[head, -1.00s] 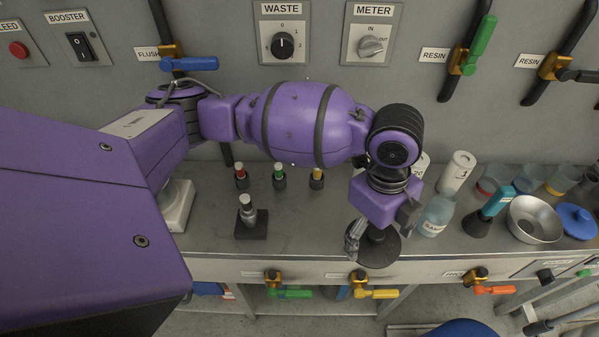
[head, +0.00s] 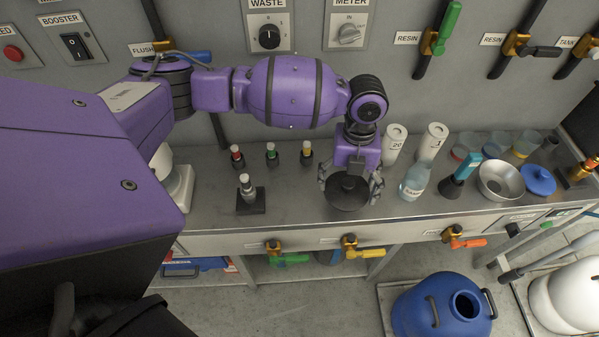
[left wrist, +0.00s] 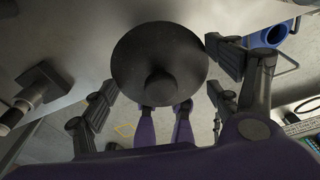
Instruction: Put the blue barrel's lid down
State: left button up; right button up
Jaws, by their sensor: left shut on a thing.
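The black round lid (head: 347,197) with a centre knob is at the counter's front part, flat side level. My left gripper (head: 350,186) points down over it, with a finger on either side, shut on it. In the left wrist view the lid (left wrist: 160,50) fills the middle between the fingers (left wrist: 160,100). I cannot tell whether its underside touches the counter. The blue barrel (head: 420,308) stands on the floor at the lower right, its round mouth open; part of it also shows in the left wrist view (left wrist: 268,37). My right gripper is not in view.
A labelled bottle (head: 414,183) stands close right of the lid, with white canisters (head: 394,145) behind. Small colour-topped vials (head: 271,155) stand left. Valve handles line the counter front (head: 310,238).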

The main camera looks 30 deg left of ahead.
aim_at(340, 178)
pick_arm(q)
jog(key=f, duration=0.1)
jog(key=w+a+f, duration=0.1)
jog(key=shift+a+f, duration=0.3)
jog(key=shift+f, duration=0.05)
jog(key=shift+w+a+f, duration=0.35)
jog(key=shift+a+f, duration=0.15)
jog(key=shift+f, duration=0.15)
jog(key=shift+w+f, duration=0.1)
jog(key=shift+f, duration=1.45)
jog(key=shift+f, duration=0.15)
jog(key=o, duration=1.1)
